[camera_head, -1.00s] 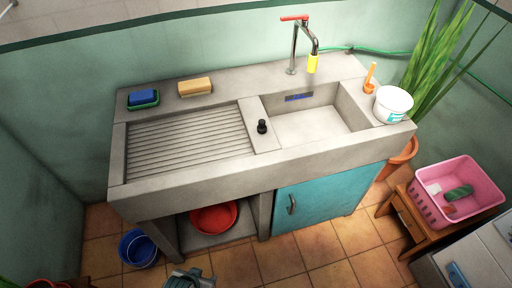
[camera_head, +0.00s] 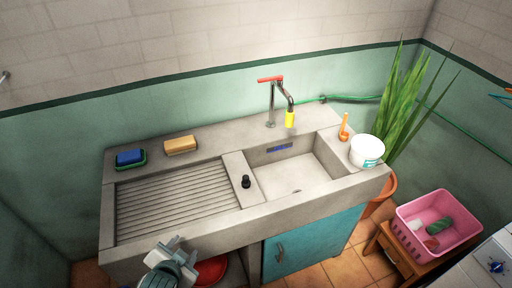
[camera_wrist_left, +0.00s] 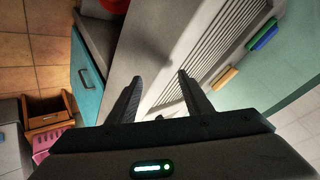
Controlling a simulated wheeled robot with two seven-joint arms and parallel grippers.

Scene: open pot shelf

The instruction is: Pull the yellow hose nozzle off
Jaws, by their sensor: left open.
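The yellow hose nozzle (camera_head: 290,119) sits on the end of the tap's spout, over the sink basin. The tap (camera_head: 271,104) has a red lever and stands at the back of the concrete sink. My left gripper (camera_head: 172,245) is at the sink's front edge, lower left of the nozzle and well apart from it. In the left wrist view its two fingers (camera_wrist_left: 158,90) are spread with nothing between them. The nozzle is not visible in the left wrist view. My right gripper is not in view.
The concrete sink (camera_head: 215,238) has a ribbed drainboard. A blue sponge (camera_head: 130,157), a tan block (camera_head: 180,145), a black knob (camera_head: 246,181), an orange scoop (camera_head: 343,130) and a white tub (camera_head: 366,151) stand on it. A plant and a pink basket (camera_head: 437,222) are at right.

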